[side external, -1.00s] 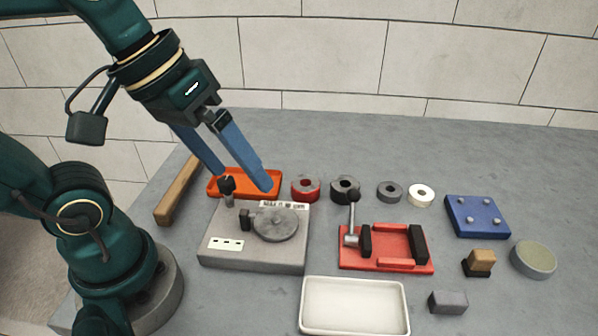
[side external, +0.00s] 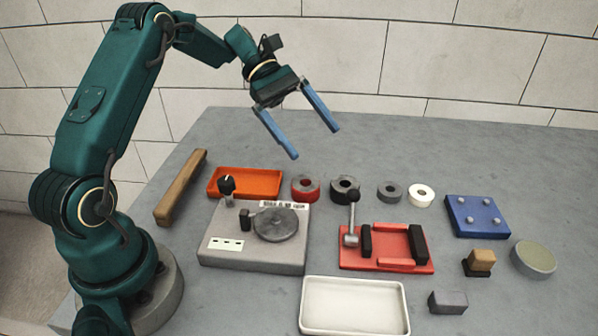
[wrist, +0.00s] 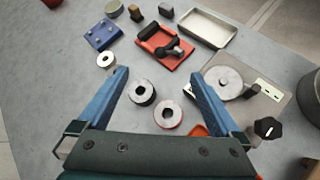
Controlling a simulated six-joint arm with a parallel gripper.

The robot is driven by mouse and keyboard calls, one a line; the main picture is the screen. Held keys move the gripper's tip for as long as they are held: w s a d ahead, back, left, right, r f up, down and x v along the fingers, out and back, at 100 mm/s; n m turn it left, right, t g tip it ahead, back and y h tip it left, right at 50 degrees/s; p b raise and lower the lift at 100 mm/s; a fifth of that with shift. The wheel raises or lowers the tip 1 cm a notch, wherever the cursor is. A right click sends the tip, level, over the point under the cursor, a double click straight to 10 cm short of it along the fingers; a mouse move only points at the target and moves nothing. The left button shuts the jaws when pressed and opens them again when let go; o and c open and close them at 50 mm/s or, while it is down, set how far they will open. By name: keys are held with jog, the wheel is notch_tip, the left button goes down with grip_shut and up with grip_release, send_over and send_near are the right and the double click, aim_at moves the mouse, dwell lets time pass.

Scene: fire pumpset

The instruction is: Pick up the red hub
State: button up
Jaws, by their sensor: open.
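The red hub (side external: 305,196) is a short ring with a grey top and a centre hole. It stands on the grey table between the orange tray and a black ring. In the wrist view the red hub (wrist: 168,125) lies between my two blue fingers, closer to the right one. My gripper (side external: 314,141) is open and empty, raised above the table behind the row of rings. It also shows in the wrist view (wrist: 156,76), fingers spread wide, with the black ring between them too.
The black ring (side external: 345,191) stands close right of the hub, then a grey ring (side external: 389,192) and a white ring (side external: 421,195). The orange tray (side external: 244,193) lies left. A grey pump base (side external: 253,260) and a red fixture (side external: 385,264) with an upright lever stand in front.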

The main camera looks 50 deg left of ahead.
aim_at(297, 179)
jog(key=a+f+n, duration=0.1)
jog(key=a+f, duration=0.1)
jog(key=f, duration=0.1)
jog(key=a+f+n+t+h, duration=0.1)
jog(key=a+f+n, duration=0.1)
jog(key=f, duration=0.2)
jog(key=a+f+n+h, duration=0.1)
jog(key=a+f, duration=0.1)
jog(key=f, duration=0.1)
jog(key=shift+s+a+f+n+t, duration=0.2)
jog(key=shift+s+a+n+t, duration=0.1)
jog(key=shift+t, duration=0.1)
jog(key=shift+s+f, duration=0.15)
jog(key=shift+f, duration=0.2)
jog(key=shift+x, duration=2.35)
grip_shut()
